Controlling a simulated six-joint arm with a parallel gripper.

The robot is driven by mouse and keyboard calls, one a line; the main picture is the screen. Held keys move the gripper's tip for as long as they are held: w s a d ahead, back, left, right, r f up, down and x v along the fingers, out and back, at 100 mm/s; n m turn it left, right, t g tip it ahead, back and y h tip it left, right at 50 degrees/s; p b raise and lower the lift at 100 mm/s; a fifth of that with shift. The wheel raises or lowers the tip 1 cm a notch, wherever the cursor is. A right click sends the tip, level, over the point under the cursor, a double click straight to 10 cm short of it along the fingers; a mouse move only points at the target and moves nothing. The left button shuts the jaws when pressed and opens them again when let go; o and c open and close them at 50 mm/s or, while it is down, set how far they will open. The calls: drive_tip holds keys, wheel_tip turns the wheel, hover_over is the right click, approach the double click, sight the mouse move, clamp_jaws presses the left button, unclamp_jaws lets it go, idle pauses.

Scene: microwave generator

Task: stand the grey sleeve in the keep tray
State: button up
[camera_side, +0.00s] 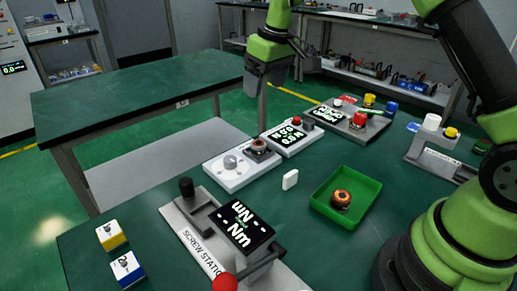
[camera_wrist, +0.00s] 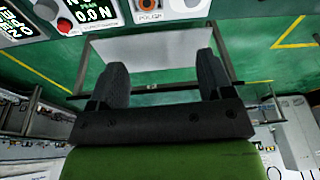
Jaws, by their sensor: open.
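A short grey cylinder (camera_side: 231,162), which looks like the grey sleeve, sits on the left part of a white fixture plate (camera_side: 225,178); its exact shape is too small to tell. A green square tray (camera_side: 325,207), which I take as the keep tray, lies on the green table at right of centre. It holds a copper-coloured ring part (camera_side: 341,198). My gripper (camera_side: 284,72) is high above the far side of the table, well away from both. In the wrist view my gripper (camera_wrist: 162,75) has its two dark fingers wide apart with nothing between them.
A screw station (camera_side: 190,228) with a black display (camera_side: 240,225) stands in front. A small white block (camera_side: 290,179) lies between the fixture plate and tray. Other stations with displays stand behind. Yellow (camera_side: 110,235) and blue (camera_side: 127,267) labelled blocks lie front left.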

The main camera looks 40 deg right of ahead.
drive_tip(key=n+g, duration=0.1)
hover_over(259, 143)
drive_tip(key=f, duration=1.1)
drive_tip(key=shift+s+a+f, duration=0.15)
drive_tip(key=shift+s+f, duration=0.05)
drive_tip(key=shift+f, duration=0.15)
drive_tip(key=shift+w+f, duration=0.15)
drive_tip(key=shift+f, duration=2.95)
drive_tip(key=c, duration=1.1)
